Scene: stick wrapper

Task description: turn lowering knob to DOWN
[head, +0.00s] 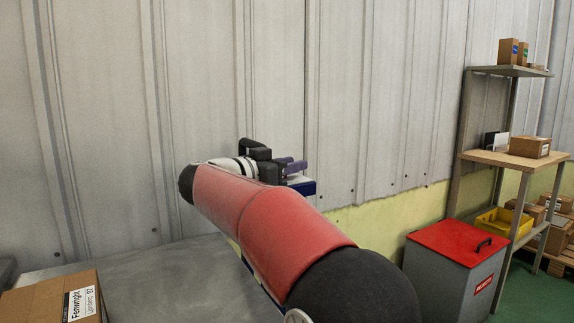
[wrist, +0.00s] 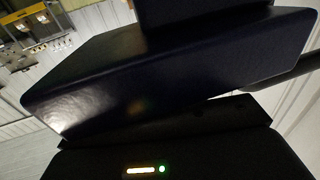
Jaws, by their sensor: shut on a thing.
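My gripper (head: 296,166), dark with purple fingers, is at the far end of my red arm in the head view. It is shut at a dark blue part (head: 303,187) that shows just below the fingers. The lowering knob itself cannot be made out, and its setting cannot be read. In the wrist view a large, glossy dark blue surface (wrist: 170,75) fills the middle, very close to the camera. What lies between the fingers is hidden there.
A grey metal table (head: 170,285) bears a cardboard box (head: 40,302) at the left. A grey bin with a red lid (head: 458,243) stands at the right, before a shelf (head: 500,158) with boxes and a yellow tray (head: 503,222). A ribbed wall (head: 200,80) stands behind my arm.

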